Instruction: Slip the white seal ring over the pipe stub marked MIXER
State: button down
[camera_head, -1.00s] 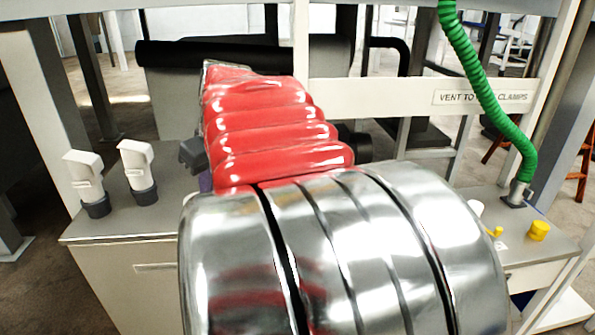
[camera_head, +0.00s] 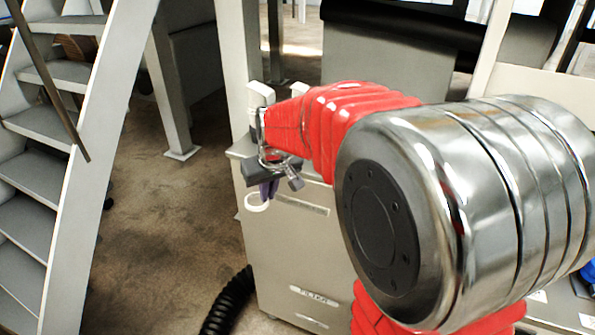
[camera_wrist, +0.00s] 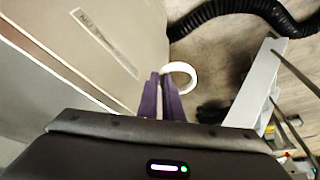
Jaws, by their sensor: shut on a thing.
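My gripper (camera_head: 268,191) has dark purple fingers and points down in front of a pale cabinet. The fingers are shut on the white seal ring, a thin open hoop (camera_head: 248,203) hanging at their tips. In the wrist view, the fingertips (camera_wrist: 163,80) close on the left side of the ring (camera_wrist: 194,76), and its opening shows floor through it. The ring is in the air, clear of any pipe. No pipe stub marked MIXER can be made out in either current view.
The pale cabinet (camera_head: 293,262) stands right beside the gripper, with a small label on its front. A black corrugated hose (camera_head: 228,298) lies on the floor at its left. White steps (camera_head: 50,130) stand at left; brown floor between is free.

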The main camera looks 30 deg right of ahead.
jog(key=w+a+f, duration=0.4)
jog(key=a+f, duration=0.1)
jog(key=a, duration=0.3)
jog(key=shift+w+a+f, duration=0.2)
jog(key=shift+f, duration=0.15)
